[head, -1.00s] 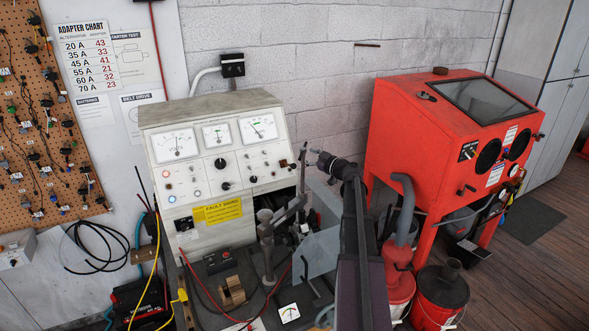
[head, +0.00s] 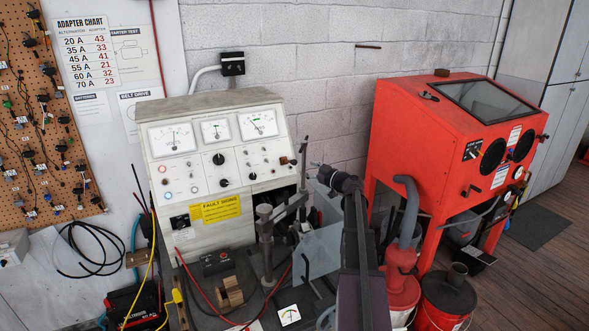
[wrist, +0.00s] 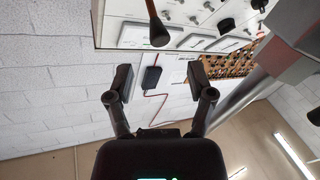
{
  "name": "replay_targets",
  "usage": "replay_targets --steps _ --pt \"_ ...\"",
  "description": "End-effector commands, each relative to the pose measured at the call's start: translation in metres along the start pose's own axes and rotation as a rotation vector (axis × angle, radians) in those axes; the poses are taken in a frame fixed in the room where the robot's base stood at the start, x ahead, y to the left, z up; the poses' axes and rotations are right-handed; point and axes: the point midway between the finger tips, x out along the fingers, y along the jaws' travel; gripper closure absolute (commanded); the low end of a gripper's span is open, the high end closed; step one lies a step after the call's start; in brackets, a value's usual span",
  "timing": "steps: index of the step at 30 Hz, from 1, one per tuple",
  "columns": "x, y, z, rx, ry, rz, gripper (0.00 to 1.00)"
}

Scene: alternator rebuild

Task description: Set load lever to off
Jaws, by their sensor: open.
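The grey-white test bench (head: 250,185) with dials and knobs stands left of centre in the head view. In the head view my gripper (head: 319,166) is small beside the bench's right side.
A red blasting cabinet (head: 412,125) stands to the right, with red buckets (head: 447,293) below it. A clear guard sheet (head: 316,250) and a clamp post (head: 266,245) stand in front of the bench. Red cables lie on the bench's lower front.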

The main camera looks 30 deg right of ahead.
Motion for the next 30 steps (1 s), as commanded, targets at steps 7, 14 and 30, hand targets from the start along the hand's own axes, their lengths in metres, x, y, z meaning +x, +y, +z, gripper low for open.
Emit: replay_targets --steps 7,14,30 --pt "0.041 0.002 0.0 0.0 0.0 -0.001 0.3" --pt "0.066 0.002 -0.001 0.0 0.0 0.0 0.3" --pt "0.074 0.002 -0.001 0.0 -0.001 0.002 0.42"
